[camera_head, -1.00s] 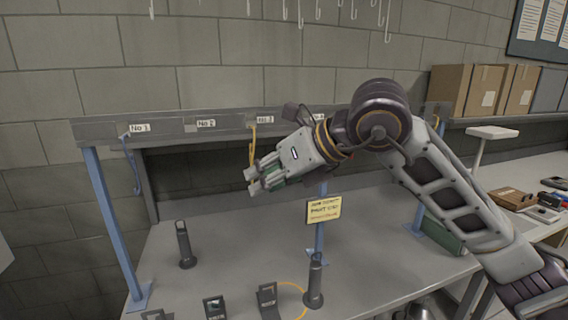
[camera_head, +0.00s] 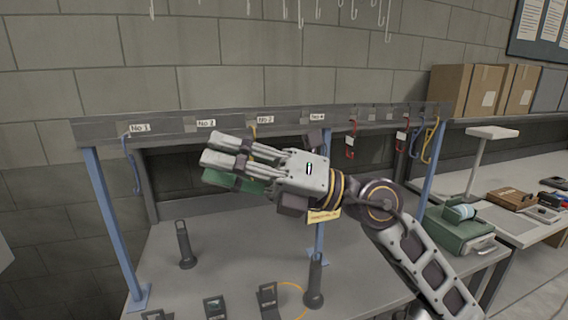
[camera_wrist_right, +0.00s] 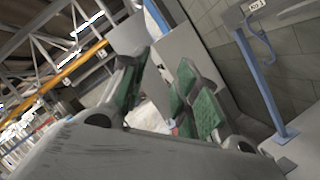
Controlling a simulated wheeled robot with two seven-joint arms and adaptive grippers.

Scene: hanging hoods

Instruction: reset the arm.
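My right gripper (camera_head: 213,165) reaches in from the right in the head view. It points left in front of the labelled rail (camera_head: 165,129), above the grey bench. Its grey fingers have green inner pads. In the right wrist view, the fingers (camera_wrist_right: 158,100) stand apart with a clear gap and hold nothing. My left gripper is not in view. A blue hook or strap (camera_head: 132,165) hangs under label No 1. A yellow one (camera_head: 253,131) hangs under another label, mostly hidden behind my right gripper.
Red hooks (camera_head: 350,143) and a yellow one (camera_head: 430,146) hang on the rail's right part. Blue posts (camera_head: 112,225) carry the rail. Dark cylinders (camera_head: 185,245) stand on the bench (camera_head: 225,265). A green case (camera_head: 460,232) sits right of my arm. Cardboard boxes (camera_head: 468,90) stand behind.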

